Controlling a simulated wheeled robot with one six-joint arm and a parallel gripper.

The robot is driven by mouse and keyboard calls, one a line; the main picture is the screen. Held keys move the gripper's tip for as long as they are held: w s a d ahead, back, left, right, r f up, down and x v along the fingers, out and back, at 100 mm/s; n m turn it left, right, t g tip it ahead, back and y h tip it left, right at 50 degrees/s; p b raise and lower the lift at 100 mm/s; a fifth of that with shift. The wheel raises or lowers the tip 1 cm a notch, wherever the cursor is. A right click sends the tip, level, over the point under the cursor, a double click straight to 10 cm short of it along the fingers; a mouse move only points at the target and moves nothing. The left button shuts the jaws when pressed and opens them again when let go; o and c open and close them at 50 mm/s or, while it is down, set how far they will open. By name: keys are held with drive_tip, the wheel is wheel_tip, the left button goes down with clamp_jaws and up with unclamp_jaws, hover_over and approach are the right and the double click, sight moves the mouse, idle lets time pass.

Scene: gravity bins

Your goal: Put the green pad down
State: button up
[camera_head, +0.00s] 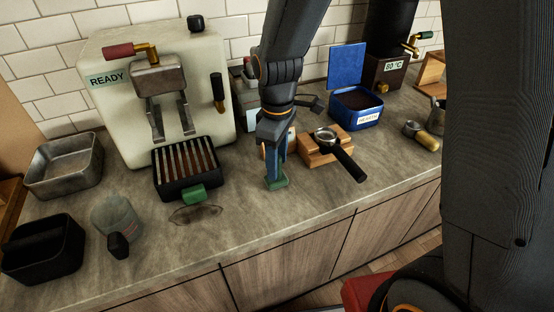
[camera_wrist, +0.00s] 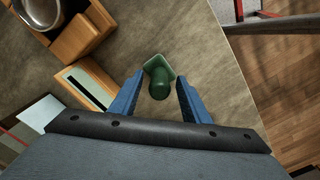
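The green pad (camera_wrist: 158,78), a flat square plate with a round knob on top, lies on the grey counter. It also shows in the head view (camera_head: 278,184), low between my fingers and partly hidden by them. My gripper (camera_wrist: 160,90) points down with its two blue fingers on either side of the knob. A narrow gap shows between the knob and each finger, so the gripper looks open around it. In the head view my gripper (camera_head: 272,172) is close over the counter, left of the wooden portafilter stand.
The portafilter (camera_head: 335,150) rests on its wooden stand, handle toward the front. The espresso machine (camera_head: 150,90) and its drip tray with a green tab (camera_head: 194,194) stand left. A blue open bin (camera_head: 358,112) is behind right. Bare counter (camera_head: 245,215) lies in front.

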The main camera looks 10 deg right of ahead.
wheel_tip(320, 180, up, 12)
drive_tip(key=b, duration=0.3)
drive_tip(key=s+d+f+m+t, duration=0.1)
drive_tip(key=s+d+f+m, duration=0.6)
drive_tip(key=d+f+m, duration=0.3)
drive_tip(key=d+m, duration=0.2)
drive_tip(key=shift+s+d+f+t, duration=0.25)
drive_tip(key=shift+d+t, duration=0.05)
drive_tip(key=shift+f+b, duration=0.4)
drive_tip(key=shift+f, duration=0.1)
drive_tip(key=shift+r, duration=0.1)
drive_tip(key=shift+c, duration=0.3)
